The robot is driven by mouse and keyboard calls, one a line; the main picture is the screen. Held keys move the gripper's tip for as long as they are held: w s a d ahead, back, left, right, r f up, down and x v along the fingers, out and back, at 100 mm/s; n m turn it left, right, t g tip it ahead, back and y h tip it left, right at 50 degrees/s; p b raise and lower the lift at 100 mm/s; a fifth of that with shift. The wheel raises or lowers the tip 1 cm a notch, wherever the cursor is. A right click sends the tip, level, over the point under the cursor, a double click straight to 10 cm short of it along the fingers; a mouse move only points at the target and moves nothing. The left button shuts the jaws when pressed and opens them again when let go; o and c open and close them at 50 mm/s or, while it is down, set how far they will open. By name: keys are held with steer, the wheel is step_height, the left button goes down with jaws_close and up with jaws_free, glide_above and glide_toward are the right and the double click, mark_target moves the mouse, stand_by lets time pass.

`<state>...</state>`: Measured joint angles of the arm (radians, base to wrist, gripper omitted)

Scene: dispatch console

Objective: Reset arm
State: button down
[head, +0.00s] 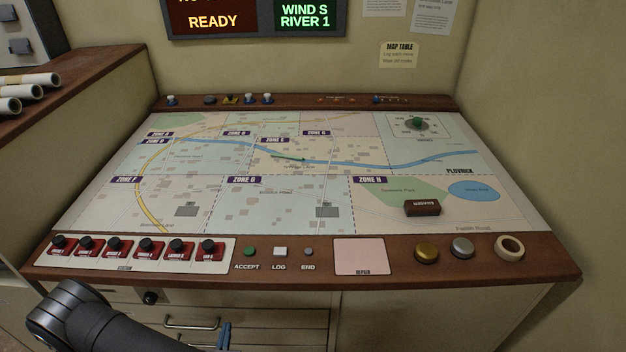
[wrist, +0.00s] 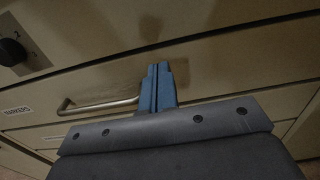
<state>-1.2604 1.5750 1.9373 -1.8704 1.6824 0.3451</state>
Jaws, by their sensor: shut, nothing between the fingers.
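My gripper (wrist: 158,88) has blue fingers pressed together with nothing between them. In the wrist view it is in front of the cream drawer fronts below the console, just right of a metal drawer handle (wrist: 100,106). In the head view my gripper (head: 224,336) shows only in part at the bottom edge, below the front edge of the map table (head: 400,276). My dark arm comes in from the lower left. I cannot tell whether the fingers touch the drawer front.
A black knob (head: 151,298) sticks out left of the drawer handle (head: 190,322). On the table's front rim are several red-based switches (head: 117,248), the ACCEPT button (head: 249,251), a pink pad (head: 361,257) and a tape roll (head: 509,248). An eraser (head: 422,207) lies on the map.

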mark_target(230, 310)
steer(key=shift+w, duration=1.95)
